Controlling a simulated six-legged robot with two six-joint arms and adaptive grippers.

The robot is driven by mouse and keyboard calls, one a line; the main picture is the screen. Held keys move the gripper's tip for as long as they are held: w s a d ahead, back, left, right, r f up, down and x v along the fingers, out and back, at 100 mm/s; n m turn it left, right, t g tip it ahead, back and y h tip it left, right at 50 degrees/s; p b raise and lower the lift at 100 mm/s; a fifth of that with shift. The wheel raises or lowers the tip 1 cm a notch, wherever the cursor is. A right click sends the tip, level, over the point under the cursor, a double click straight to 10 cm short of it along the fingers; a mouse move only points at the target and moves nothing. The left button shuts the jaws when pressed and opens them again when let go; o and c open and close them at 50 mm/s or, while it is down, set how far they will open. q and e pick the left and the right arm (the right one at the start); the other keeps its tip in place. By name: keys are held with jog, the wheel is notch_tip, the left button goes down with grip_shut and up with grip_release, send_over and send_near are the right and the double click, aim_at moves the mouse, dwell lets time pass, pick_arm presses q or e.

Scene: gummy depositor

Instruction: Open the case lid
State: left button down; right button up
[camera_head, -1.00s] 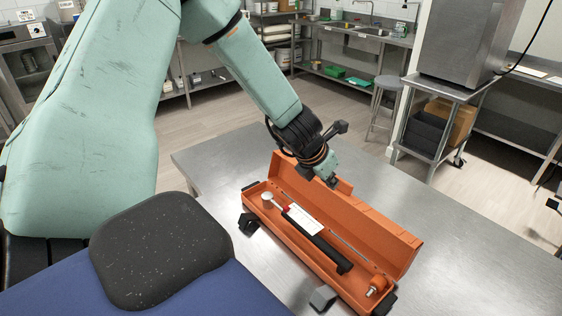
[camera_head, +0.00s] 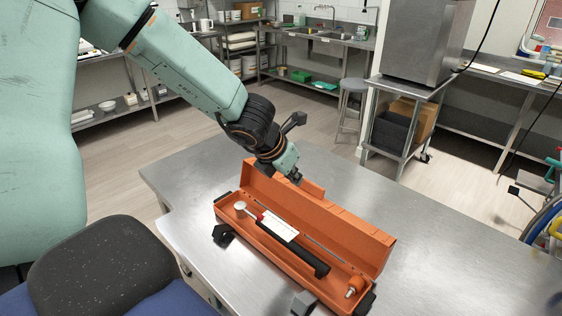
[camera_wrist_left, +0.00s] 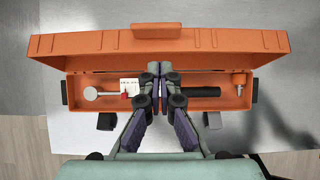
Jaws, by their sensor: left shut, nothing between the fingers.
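The orange case (camera_head: 281,262) stands on the steel table with its lid (camera_head: 345,227) open and raised along the far side. The lid also shows in the left wrist view (camera_wrist_left: 230,41), running across above the case tray (camera_wrist_left: 222,104). A tool with a black handle (camera_head: 308,258), a white label and a light round head lies inside, with an orange-capped piece (camera_head: 355,287) at the right end. My left gripper (camera_head: 297,179) is shut and empty, at the lid's upper edge near its left part. Whether it touches the lid I cannot tell. My right gripper is not in view.
The steel table (camera_head: 440,250) is bare to the right of the case. Two dark latches (camera_head: 223,234) (camera_head: 303,302) hang at the case front. A dark padded seat (camera_head: 100,265) stands at the lower left. A stool (camera_head: 352,95) and a steel cart (camera_head: 405,120) are beyond the table.

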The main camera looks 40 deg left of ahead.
pick_arm(q)
jog(key=v, duration=0.7)
jog(key=shift+s, duration=0.3)
